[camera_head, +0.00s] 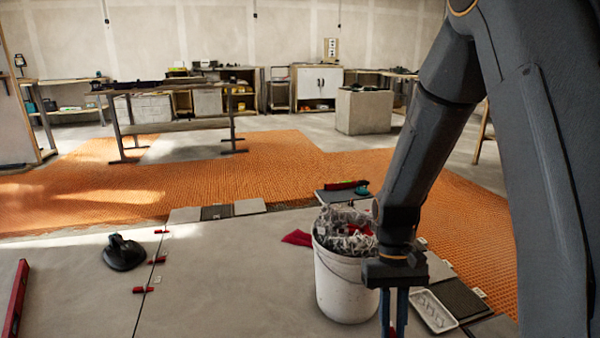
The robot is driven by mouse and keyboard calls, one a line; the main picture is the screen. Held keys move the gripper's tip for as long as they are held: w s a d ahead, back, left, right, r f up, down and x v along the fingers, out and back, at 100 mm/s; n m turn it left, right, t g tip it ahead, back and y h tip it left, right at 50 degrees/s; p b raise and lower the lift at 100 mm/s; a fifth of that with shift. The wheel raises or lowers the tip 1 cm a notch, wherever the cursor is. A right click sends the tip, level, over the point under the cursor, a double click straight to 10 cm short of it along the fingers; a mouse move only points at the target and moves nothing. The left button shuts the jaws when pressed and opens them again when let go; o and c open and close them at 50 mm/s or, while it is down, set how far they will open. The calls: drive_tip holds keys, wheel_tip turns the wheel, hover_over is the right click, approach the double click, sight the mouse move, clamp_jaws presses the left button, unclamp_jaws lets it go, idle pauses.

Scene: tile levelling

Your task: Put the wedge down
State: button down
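My gripper (394,318) points down at the bottom edge, in front of the white bucket. Its two blue-grey fingers are close together, with a bit of a red wedge (393,332) showing between them. The fingertips and most of that wedge are cut off by the frame. Other red wedges sit along the joint of the large grey tiles (220,280) at left: one near (143,290), one farther back (157,261), and one beyond it (161,231).
A white bucket (345,290) full of clips stands just left of my gripper. A white tray (433,311) lies to its right. A black suction cup (123,253) and a red level (16,298) rest at left.

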wheel_tip(320, 180, up, 24)
drive_tip(key=s+p, duration=0.2)
drive_tip(key=p, duration=3.3)
drive_tip(key=shift+s+r, duration=0.25)
drive_tip(key=shift+s, duration=0.05)
